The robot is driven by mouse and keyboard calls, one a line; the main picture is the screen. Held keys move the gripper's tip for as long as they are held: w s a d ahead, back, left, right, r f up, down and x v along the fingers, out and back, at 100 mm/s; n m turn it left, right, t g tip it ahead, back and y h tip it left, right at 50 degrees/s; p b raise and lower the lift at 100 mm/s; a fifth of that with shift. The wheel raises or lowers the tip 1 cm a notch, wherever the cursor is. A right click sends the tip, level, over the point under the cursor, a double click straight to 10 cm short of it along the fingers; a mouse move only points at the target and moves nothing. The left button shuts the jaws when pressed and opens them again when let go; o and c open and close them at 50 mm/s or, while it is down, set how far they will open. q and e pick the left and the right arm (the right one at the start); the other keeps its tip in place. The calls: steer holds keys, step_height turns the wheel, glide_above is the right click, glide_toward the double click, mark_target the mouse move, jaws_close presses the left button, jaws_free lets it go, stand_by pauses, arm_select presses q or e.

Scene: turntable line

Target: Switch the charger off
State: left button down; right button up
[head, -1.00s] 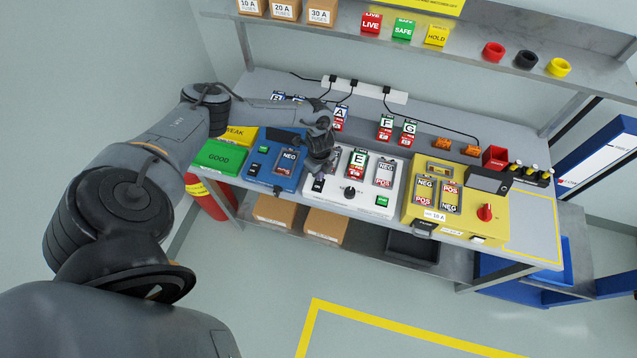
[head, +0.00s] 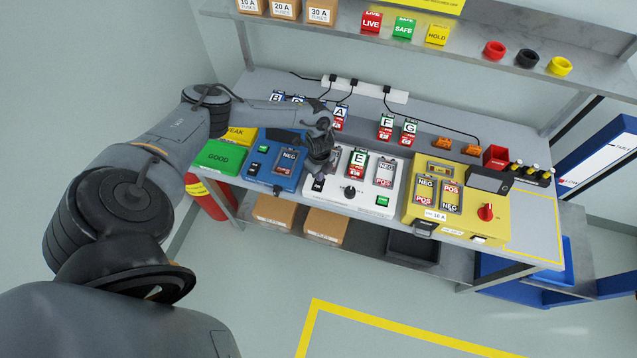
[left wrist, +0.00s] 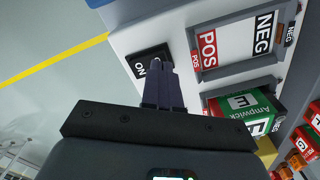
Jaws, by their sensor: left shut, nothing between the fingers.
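The charger (head: 335,204) is the white box in the middle of the bench, with a black knob (head: 350,191), a green button and a black switch (head: 317,185) at its left front. In the left wrist view the switch (left wrist: 140,68) bears the word ON. My left gripper (head: 322,174) is shut and empty over the left part of the charger. In the left wrist view its fingertips (left wrist: 157,62) overlap the switch's edge; I cannot tell whether they touch it. A bay (left wrist: 235,48) marked POS and NEG is beside them. Battery E (left wrist: 245,103) stands beyond it. My right gripper is not in view.
A blue unit (head: 276,173) stands close on the left and a yellow tester (head: 462,232) with a red knob on the right. Several batteries and a white power strip (head: 370,92) are behind. A shelf (head: 455,55) overhangs the back.

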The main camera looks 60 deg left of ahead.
arm_select(q)
steer(key=shift+f+b, duration=0.4)
steer(key=shift+f, duration=0.2)
steer(key=shift+r, duration=0.1)
steer(key=shift+r+p, duration=0.4)
steer(key=shift+p, duration=0.15)
step_height(320, 180, up, 6)
steer(key=p, duration=0.6)
steer(key=shift+s, duration=0.1)
